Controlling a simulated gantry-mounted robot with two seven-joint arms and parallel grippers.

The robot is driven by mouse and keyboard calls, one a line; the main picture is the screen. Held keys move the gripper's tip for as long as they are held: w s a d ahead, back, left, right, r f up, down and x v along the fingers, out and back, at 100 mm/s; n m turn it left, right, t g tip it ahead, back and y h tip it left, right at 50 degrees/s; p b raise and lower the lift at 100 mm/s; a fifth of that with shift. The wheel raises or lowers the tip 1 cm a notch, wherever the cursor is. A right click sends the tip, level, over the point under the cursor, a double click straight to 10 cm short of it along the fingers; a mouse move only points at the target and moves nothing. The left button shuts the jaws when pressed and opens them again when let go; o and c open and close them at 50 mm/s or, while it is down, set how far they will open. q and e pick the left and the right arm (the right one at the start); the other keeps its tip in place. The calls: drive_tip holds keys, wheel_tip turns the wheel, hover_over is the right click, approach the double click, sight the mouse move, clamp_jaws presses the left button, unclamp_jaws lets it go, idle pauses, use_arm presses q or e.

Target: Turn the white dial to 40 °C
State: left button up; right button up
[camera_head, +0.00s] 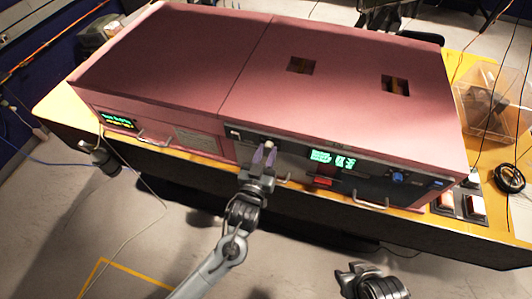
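The white dial (271,143) is on the dark front panel of the pink foam enclosure (160,60), near the panel's left part. My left gripper (265,155) is right in front of it, with two purple fingers pointing at the panel. The fingers are apart by a narrow gap. The dial shows just above the right fingertip, and I cannot tell whether they touch. The dial's markings are too small to read. A green display (332,160) is lit to the right, but its digits are not clear. My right gripper (372,285) is low at the bottom, its fingertips not clear.
A red switch (323,182), a blue knob (398,177) and a metal handle (371,204) are on the panel further right. Another display (117,121) is at the far left. A clear bin (492,105) stands on the yellow table at right. The floor in front is mostly open.

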use_arm(q)
clamp_jaws()
drive_tip(key=m+p, duration=0.2)
drive_tip(key=m, duration=0.1)
drive_tip(key=shift+r+p, duration=0.2)
drive_tip(key=shift+p, duration=0.2)
drive_tip(key=m+p, duration=0.3)
drive_tip(key=m, duration=0.2)
drive_tip(key=shift+m, duration=0.3)
drive_tip(key=m+p, duration=0.3)
drive_tip(key=m, duration=0.2)
drive_tip(key=shift+f, duration=0.1)
drive_tip(key=shift+f+m+p, duration=0.1)
drive_tip(key=shift+m+p, duration=0.8)
drive_tip(key=shift+m, duration=1.1)
